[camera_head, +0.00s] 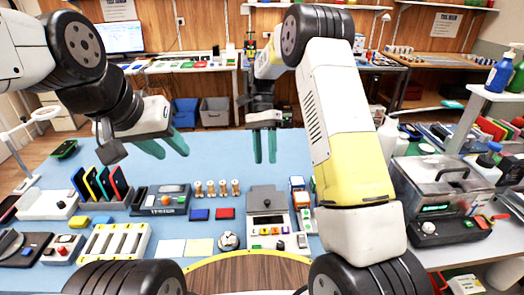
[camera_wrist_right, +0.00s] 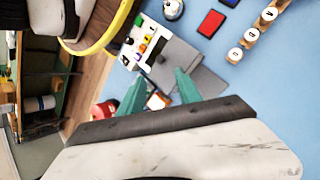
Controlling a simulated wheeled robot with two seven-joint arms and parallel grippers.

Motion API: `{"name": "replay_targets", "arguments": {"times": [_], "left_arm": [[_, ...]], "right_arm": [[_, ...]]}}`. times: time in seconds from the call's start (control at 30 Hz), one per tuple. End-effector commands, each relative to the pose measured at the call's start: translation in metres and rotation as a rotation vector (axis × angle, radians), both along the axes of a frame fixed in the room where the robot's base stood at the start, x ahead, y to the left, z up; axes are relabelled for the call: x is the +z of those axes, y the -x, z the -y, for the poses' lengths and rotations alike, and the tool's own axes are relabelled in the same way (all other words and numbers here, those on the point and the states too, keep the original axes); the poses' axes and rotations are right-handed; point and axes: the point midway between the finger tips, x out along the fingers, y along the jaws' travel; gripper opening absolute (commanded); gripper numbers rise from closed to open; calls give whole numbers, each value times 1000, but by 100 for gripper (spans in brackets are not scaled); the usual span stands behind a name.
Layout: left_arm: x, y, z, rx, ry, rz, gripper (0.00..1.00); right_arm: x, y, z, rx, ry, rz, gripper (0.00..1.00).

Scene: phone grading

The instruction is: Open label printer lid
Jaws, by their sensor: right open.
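A small device with a grey lid and a white front with coloured keys, apparently the label printer (camera_head: 267,222), stands at the front middle of the blue table. My left gripper (camera_head: 174,154) is open and empty above the table's back left, away from the device.
Blue and orange boxes (camera_head: 299,190) stand close right of the device. Several wooden stamps (camera_head: 216,189), a blue pad (camera_head: 199,214) and a red pad (camera_head: 225,213) lie to its left. A silver domed object (camera_head: 228,240) sits in front left. The table's back middle is clear.

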Motion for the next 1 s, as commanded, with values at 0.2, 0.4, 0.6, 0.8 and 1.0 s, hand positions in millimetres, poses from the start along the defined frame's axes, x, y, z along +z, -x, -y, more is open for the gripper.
{"name": "replay_targets", "arguments": {"times": [0.2,0.4,0.6,0.8,1.0], "left_arm": [[0,0,0,0,0,0,36],[0,0,0,0,0,0,36],[0,0,0,0,0,0,36],[0,0,0,0,0,0,36],[0,0,0,0,0,0,36]], "right_arm": [[2,0,0,1,-3,5,41],[35,9,11,44,-72,101,41],[89,35,30,151,-187,295,41],[131,70,47,279,-267,499,41],[160,112,62,424,-307,704,41]]}}
